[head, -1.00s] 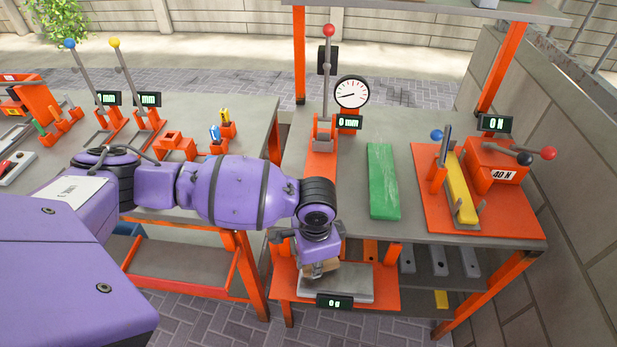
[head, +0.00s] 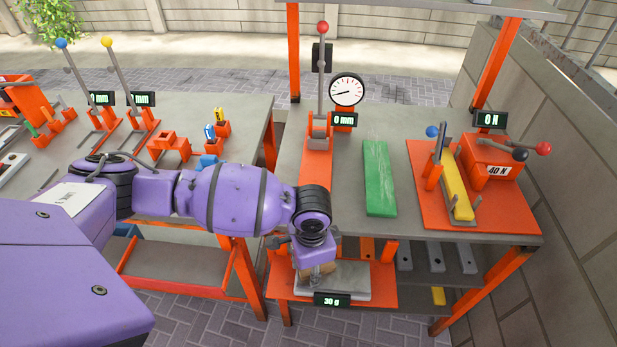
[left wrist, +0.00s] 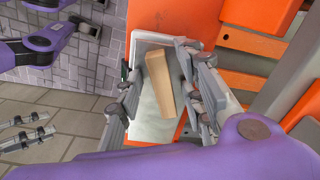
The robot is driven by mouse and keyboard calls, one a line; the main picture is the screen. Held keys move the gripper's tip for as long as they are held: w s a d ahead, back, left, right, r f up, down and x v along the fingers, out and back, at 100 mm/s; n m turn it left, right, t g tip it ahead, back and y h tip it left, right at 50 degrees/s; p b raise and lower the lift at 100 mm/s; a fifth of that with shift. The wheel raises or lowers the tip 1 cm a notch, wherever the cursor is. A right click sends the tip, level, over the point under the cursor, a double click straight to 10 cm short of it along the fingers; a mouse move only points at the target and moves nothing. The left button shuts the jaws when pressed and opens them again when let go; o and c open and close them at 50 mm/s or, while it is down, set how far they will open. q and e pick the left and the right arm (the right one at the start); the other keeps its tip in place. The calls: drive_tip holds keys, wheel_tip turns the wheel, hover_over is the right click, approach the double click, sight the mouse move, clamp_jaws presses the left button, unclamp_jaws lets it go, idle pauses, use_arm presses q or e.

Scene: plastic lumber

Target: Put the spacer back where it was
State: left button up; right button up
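A tan block, which looks like the spacer (left wrist: 163,85), lies on the grey plate of the scale (head: 350,282). The scale display (head: 331,300) reads 30 g. My left gripper (left wrist: 160,80) is low over the plate, with its fingers on either side of the block. A gap shows between the left-hand finger and the block; the right-hand finger is close to it, and I cannot tell if they touch. In the head view my left gripper (head: 316,272) hides most of the block. In the left wrist view my right gripper (left wrist: 48,123) shows at the left edge, fingers apart, empty.
A green bar (head: 380,178) lies on the bench above the scale. A lever press with a dial gauge (head: 346,90) stands behind, and a yellow bar (head: 455,185) sits in an orange fixture at right. Grey bars lie on the lower shelf. An orange tray (head: 185,265) is at left.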

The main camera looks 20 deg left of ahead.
use_arm(q)
wheel_tip(320, 180, up, 12)
drive_tip(key=p, duration=0.1)
drive_tip(key=shift+r, duration=0.15)
idle(0.4)
